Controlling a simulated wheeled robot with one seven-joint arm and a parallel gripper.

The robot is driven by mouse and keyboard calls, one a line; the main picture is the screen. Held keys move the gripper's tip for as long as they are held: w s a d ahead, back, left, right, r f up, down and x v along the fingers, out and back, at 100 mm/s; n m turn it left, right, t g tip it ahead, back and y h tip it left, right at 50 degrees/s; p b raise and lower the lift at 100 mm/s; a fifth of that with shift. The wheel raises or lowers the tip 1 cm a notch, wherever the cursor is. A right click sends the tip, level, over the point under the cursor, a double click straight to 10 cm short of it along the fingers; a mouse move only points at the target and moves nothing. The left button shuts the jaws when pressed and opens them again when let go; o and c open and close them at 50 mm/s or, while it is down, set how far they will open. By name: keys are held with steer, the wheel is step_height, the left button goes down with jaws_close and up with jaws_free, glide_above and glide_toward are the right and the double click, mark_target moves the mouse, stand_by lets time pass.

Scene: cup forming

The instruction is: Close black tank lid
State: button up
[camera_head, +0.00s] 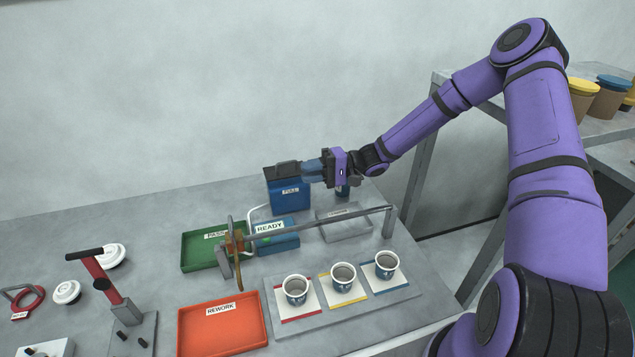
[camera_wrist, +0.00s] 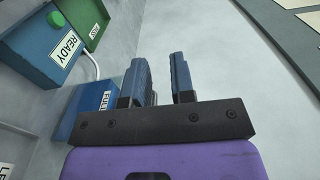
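A blue tank (camera_head: 289,196) labelled FULL stands at the back of the table. A black lid-like piece (camera_head: 283,170) is at its top; it looks roughly level, but I cannot tell whether it is fully seated. My gripper (camera_head: 306,168) is beside the tank's upper right, with its blue fingers near the black piece. Contact cannot be told. In the wrist view the two fingers (camera_wrist: 158,75) stand apart with nothing visible between them. The tank (camera_wrist: 84,112) shows there to the left, partly hidden by a finger, and the lid is not distinguishable.
A blue READY box (camera_head: 280,240) stands in front of the tank, with a green tray (camera_head: 195,262) to the left. A metal bar (camera_head: 320,224) crosses in front. Several cups, including one (camera_head: 295,288), and an orange REWORK tray (camera_head: 222,335) are nearer. The wall is behind.

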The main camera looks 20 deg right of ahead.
steer(key=shift+s+d+r, duration=0.1)
steer(key=shift+s+r, duration=0.05)
steer(key=shift+s, duration=1.25)
steer(key=shift+s+d+r, duration=0.1)
steer(key=shift+s, duration=1.25)
steer(key=s+d+r+t+h, duration=0.1)
steer(key=s+d+r+h, duration=0.2)
steer(key=s+r+h, duration=0.3)
steer(key=s+d+r+t+h, duration=0.2)
steer(key=s+d+r+h, duration=0.2)
steer(key=s+r, duration=0.8)
steer(key=s+d+r+t+h, duration=0.2)
steer(key=s+d+r+h, duration=0.2)
steer(key=s+r+h, duration=0.4)
steer(key=shift+s+d+r+n, duration=0.3)
steer(key=shift+s+r, duration=0.6)
steer(key=shift+r, duration=0.8)
